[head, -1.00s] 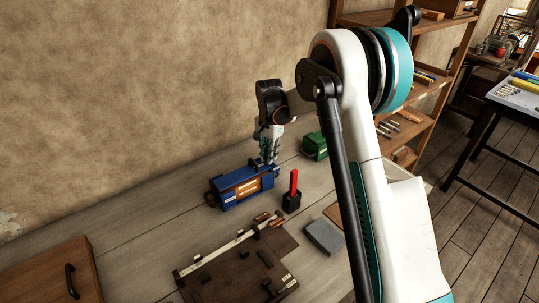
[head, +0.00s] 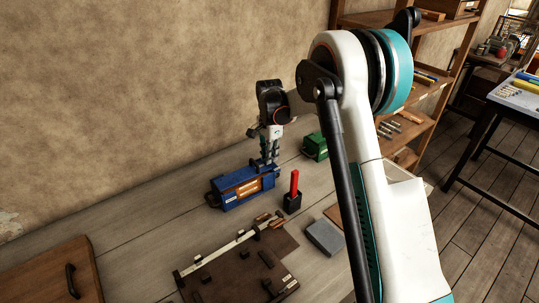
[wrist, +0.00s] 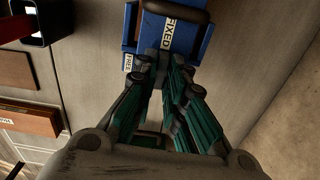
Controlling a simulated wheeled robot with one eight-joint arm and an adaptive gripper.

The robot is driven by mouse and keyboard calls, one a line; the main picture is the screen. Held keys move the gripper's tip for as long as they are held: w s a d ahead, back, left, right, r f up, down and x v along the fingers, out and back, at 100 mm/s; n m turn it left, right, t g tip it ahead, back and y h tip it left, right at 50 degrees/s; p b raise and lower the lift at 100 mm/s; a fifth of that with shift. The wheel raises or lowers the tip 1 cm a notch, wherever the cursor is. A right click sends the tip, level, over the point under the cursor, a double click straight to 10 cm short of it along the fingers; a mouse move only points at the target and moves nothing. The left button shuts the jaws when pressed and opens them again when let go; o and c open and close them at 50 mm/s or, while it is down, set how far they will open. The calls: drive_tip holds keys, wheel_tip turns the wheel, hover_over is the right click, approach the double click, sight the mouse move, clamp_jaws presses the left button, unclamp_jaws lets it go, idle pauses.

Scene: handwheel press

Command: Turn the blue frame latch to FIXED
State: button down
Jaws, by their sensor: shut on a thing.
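The blue frame (head: 232,197) stands on the workbench near the wall, with an orange-brown panel on its front. It also shows at the top of the wrist view (wrist: 190,42), with a white FIXED label (wrist: 172,30) and a smaller FREE label (wrist: 128,62). My gripper (head: 268,162) points down at the frame's right end. In the wrist view its fingertips (wrist: 172,58) are close together over the frame, just below the FIXED label. They are shut on what appears to be the latch, which the fingers hide; its direction cannot be read.
A red-handled tool in a black holder (head: 292,200) stands just right of the frame. A green box (head: 314,146) is behind it. A dark board (head: 225,278) with a rail and a grey block (head: 324,237) lie in front. The wall is close behind.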

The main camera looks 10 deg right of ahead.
drive_tip(key=c, duration=1.6)
unclamp_jaws()
drive_tip(key=shift+c, duration=0.2)
drive_tip(key=shift+r, duration=0.15)
wheel_tip(320, 180, up, 12)
